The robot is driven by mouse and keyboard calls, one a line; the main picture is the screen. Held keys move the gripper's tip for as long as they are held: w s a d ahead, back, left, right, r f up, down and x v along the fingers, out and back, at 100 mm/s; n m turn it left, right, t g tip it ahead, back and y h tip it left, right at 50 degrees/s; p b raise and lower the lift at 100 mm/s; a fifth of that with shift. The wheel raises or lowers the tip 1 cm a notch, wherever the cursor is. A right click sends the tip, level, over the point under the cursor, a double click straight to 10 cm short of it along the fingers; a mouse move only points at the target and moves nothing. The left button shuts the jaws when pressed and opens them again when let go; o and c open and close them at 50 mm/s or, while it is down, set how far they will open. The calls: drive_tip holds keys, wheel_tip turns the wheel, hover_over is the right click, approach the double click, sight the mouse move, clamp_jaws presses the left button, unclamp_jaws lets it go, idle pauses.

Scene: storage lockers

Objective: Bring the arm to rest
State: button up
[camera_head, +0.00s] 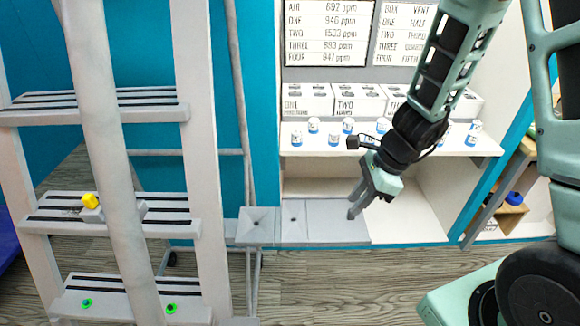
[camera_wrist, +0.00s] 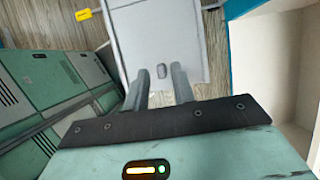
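My gripper (camera_head: 354,205) hangs at the end of my arm, in front of the white shelf unit and above its low grey ledge (camera_head: 335,222). The fingers point down and to the left in the head view. In the wrist view my gripper (camera_wrist: 161,70) shows two grey fingers standing apart. Nothing is held between them. A pale flat panel (camera_wrist: 190,38) lies beyond the fingertips, with a small grey part (camera_wrist: 162,72) seen in the gap. I cannot tell how far away the panel is.
Several small white-and-blue jars (camera_head: 313,125) stand on the shelf (camera_head: 300,150) behind my arm, with boxes (camera_head: 307,98) behind them. Wooden floor (camera_head: 340,280) is clear in front.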

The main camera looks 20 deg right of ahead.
drive_tip(key=s+a+r+n+g, duration=0.1)
drive_tip(key=s+a+r+n, duration=0.35)
drive_tip(key=a+n, duration=0.3)
drive_tip(key=s+a+r+n+g, duration=0.2)
drive_tip(key=s+a+r+n, duration=0.3)
drive_tip(key=n, duration=0.3)
drive_tip(key=s+a+r+n+t+h, duration=0.1)
drive_tip(key=s+a+r+n+h, duration=0.2)
drive_tip(key=s+n, duration=0.4)
drive_tip(key=n, duration=0.7)
drive_tip(key=shift+s+r+t+h, duration=0.3)
drive_tip(key=shift+h, duration=0.1)
